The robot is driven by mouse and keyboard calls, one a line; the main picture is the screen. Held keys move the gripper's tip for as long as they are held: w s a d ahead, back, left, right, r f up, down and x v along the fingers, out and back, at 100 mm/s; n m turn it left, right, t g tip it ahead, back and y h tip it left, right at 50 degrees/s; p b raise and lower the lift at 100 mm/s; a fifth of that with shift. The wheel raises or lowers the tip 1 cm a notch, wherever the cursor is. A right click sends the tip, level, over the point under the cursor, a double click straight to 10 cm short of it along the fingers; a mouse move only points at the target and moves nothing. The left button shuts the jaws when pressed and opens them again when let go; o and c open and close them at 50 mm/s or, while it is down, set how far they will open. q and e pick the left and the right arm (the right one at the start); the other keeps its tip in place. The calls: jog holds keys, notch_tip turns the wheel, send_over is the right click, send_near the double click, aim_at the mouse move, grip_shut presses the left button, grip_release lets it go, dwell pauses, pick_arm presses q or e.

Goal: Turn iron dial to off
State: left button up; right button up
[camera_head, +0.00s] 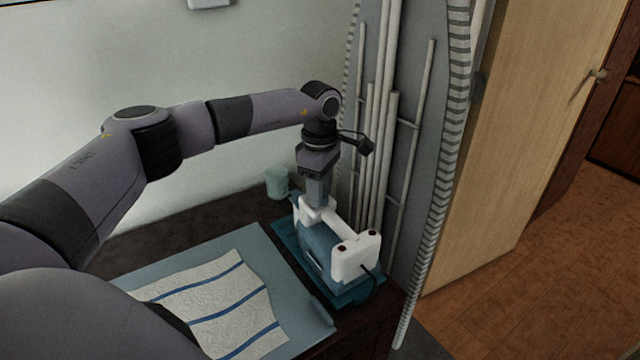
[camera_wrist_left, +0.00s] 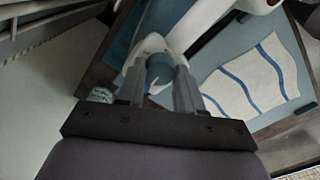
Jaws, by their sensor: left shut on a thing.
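The iron (camera_head: 318,248) has a blue body and a white handle and stands on a blue base at the right end of the dark counter. My left gripper (camera_head: 318,203) points down at the far end of the iron's handle. In the left wrist view, its two fingers (camera_wrist_left: 160,80) are shut around a rounded blue-grey part at the tip of the white iron (camera_wrist_left: 150,44), which appears to be the iron dial (camera_wrist_left: 160,66). The fingers hide the dial in the head view, and its setting cannot be read. My right gripper is out of view.
A blue board (camera_head: 292,308) with a blue-striped white cloth (camera_head: 215,300) lies left of the iron. A pale cup (camera_head: 277,182) stands behind it by the wall. An upright ironing board (camera_head: 425,150) stands close on the right, beside a wooden door (camera_head: 530,120).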

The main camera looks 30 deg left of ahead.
pick_arm(q)
jog(key=shift+n, duration=0.6)
jog(key=o, duration=1)
jog(key=shift+o, duration=0.2)
jog(key=shift+r, duration=3.6)
